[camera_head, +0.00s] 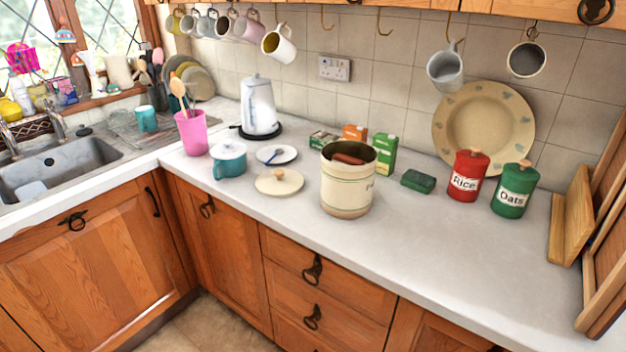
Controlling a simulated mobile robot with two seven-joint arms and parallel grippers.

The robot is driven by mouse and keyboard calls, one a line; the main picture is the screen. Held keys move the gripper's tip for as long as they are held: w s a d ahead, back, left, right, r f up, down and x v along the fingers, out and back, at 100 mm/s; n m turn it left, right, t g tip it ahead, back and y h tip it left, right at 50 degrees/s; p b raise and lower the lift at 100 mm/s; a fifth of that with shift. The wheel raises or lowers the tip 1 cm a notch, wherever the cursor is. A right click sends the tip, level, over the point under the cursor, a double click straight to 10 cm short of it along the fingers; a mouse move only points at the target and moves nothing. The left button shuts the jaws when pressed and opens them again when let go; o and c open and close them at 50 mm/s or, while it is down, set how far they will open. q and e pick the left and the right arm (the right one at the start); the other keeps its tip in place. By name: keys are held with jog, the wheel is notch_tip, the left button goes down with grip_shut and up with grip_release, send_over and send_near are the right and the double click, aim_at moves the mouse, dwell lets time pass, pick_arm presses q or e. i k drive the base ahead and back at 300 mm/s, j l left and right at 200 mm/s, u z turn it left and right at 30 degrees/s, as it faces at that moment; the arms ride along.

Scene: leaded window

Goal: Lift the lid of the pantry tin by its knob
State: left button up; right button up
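The cream pantry tin (346,194) stands upright on the worktop near the middle of the view. It is open at the top, and something reddish-brown (348,159) shows inside it. A round cream lid (268,187) with a wooden knob (280,174) lies flat on the worktop to the left of the tin, knob up. The lid and tin appear apart. Neither of my grippers is in view.
A teal pot (229,165), a white plate (287,153) and a pink tumbler (192,133) stand left of or behind the lid. Small cartons (384,153) stand behind the tin. Red Rice (467,185) and green Oats (513,201) canisters stand right. The front worktop is clear.

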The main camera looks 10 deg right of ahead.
aim_at(276, 183)
jog(key=i+j+z, duration=0.2)
jog(key=z, duration=0.2)
jog(key=i+j+z, duration=0.15)
jog(key=j+z, duration=0.25)
jog(key=i+j+z, duration=0.1)
jog(key=j, duration=0.35)
jog(key=i+j+z, duration=0.1)
jog(key=j, duration=0.35)
jog(key=i+j+z, duration=0.1)
jog(key=j, duration=0.4)
jog(key=i+j+z, duration=0.1)
jog(key=j, duration=0.4)
